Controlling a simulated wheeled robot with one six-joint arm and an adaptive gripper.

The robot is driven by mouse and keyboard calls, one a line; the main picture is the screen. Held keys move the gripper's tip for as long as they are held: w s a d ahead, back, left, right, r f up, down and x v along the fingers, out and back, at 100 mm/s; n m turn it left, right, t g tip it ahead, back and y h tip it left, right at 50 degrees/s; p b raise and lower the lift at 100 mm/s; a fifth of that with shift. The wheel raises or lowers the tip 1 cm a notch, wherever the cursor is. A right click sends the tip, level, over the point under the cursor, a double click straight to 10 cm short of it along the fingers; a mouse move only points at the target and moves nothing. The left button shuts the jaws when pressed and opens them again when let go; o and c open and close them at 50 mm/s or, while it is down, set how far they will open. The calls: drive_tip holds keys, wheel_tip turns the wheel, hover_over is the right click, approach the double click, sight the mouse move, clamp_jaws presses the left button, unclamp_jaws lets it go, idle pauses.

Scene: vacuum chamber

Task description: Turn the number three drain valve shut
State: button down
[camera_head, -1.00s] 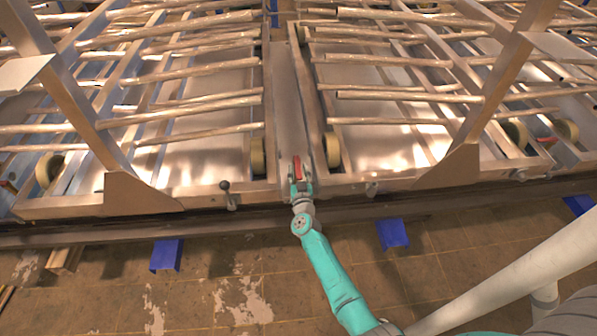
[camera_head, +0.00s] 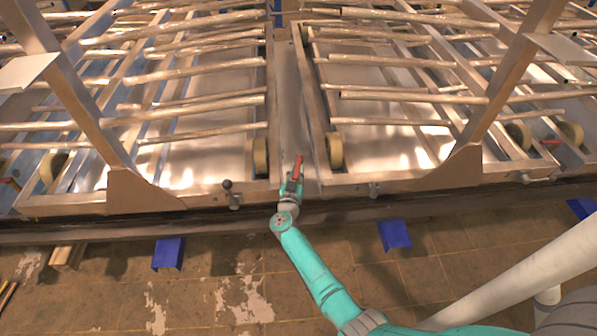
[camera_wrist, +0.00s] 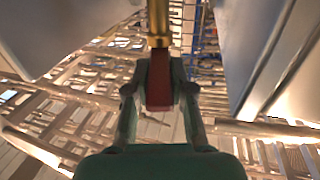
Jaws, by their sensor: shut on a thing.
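A red valve handle (camera_head: 298,165) shows at the channel between the two metal racks in the head view, its upper end leaning a little to the right. My gripper (camera_head: 292,185) is at the lower end of this handle. In the wrist view the red handle (camera_wrist: 159,82) sits between the two fingers of my gripper (camera_wrist: 160,92), which are shut on it. A brass fitting (camera_wrist: 158,25) joins the handle at the top of that view. No number is readable on the valve.
Metal racks with tubes and rollers stand left (camera_head: 200,110) and right (camera_head: 400,110) of the channel (camera_head: 290,105). More red handles show at far left (camera_head: 10,183) and far right (camera_head: 550,142). A black-knobbed lever (camera_head: 230,190) stands left of my gripper. Blue supports (camera_head: 394,234) stand below the front beam.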

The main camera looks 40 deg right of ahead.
idle(0.3)
drive_tip(key=c, duration=1)
unclamp_jaws()
drive_tip(key=v, duration=1.2)
